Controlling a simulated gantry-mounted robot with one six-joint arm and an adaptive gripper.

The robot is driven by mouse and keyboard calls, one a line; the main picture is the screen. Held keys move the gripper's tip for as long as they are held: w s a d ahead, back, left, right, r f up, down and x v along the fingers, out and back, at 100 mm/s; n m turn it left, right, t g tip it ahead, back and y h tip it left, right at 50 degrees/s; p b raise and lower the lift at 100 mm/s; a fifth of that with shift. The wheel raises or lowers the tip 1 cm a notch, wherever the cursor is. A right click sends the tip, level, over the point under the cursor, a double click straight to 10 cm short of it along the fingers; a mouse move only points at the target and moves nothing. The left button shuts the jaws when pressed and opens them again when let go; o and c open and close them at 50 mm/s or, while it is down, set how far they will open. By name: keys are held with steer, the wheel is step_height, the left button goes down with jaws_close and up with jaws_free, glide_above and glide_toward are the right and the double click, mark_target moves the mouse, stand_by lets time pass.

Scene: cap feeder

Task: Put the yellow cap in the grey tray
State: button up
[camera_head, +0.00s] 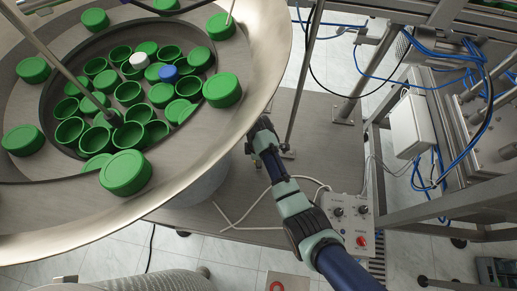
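No yellow cap shows in this view. I cannot make out a grey tray either. A large metal feeder bowl (262,62) fills the upper left and holds many green caps (126,172). One white cap (139,61) and one blue cap (169,73) lie among them near the middle. My blue and teal arm reaches up from the lower right. My gripper (261,125), small and dark at its far end, is beside the bowl's right rim, over the grey plate. Its fingers are too small and dark to tell whether they are open or shut.
A control box (350,225) with knobs and a red button stands right of my arm. Thin rods cross the bowl from above. A metal frame with blue hoses (465,70) and a white box (412,127) fill the right side. A loose cable lies on the plate.

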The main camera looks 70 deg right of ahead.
step_height(320, 180, up, 12)
steer(key=p, duration=0.4)
steer(key=shift+o, duration=0.5)
steer(key=shift+r, duration=0.1)
